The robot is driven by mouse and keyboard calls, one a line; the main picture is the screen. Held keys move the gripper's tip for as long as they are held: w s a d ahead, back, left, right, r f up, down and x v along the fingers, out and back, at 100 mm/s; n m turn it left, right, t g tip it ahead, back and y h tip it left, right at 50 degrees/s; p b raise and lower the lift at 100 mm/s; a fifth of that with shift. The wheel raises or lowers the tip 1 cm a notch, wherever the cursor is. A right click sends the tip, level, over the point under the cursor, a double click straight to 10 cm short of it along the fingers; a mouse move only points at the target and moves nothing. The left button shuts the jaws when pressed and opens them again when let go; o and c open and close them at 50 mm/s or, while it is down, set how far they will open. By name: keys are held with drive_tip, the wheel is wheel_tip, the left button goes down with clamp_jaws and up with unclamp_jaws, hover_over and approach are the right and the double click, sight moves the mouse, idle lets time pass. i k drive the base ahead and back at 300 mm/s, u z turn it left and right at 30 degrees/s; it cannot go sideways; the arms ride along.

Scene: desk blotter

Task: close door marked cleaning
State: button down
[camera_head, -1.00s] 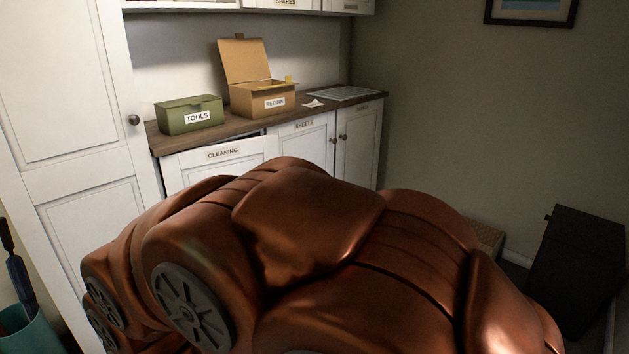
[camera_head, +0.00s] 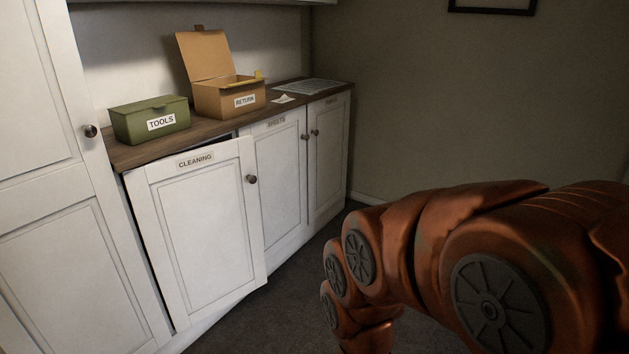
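The white door marked CLEANING (camera_head: 205,235) is in the left middle of the head view, under the wooden counter. It stands slightly ajar: a dark gap shows along its top and left edges, and it sits proud of the cabinet front. Its round dark knob (camera_head: 251,179) is near the upper right corner. My copper-coloured arm fills the lower right, apart from the door in the picture. My gripper is not visible.
A green TOOLS box (camera_head: 150,120) and an open cardboard RETURN box (camera_head: 222,98) stand on the counter (camera_head: 205,128). The neighbouring doors, SHEETS (camera_head: 280,180) and another (camera_head: 328,155), look shut. A tall white cabinet (camera_head: 55,190) stands left. Dark floor (camera_head: 265,325) before the doors is clear.

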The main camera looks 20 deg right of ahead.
sight(197, 211)
drive_tip(key=z, duration=0.05)
drive_tip(key=i, duration=1)
drive_tip(key=u, duration=1.2)
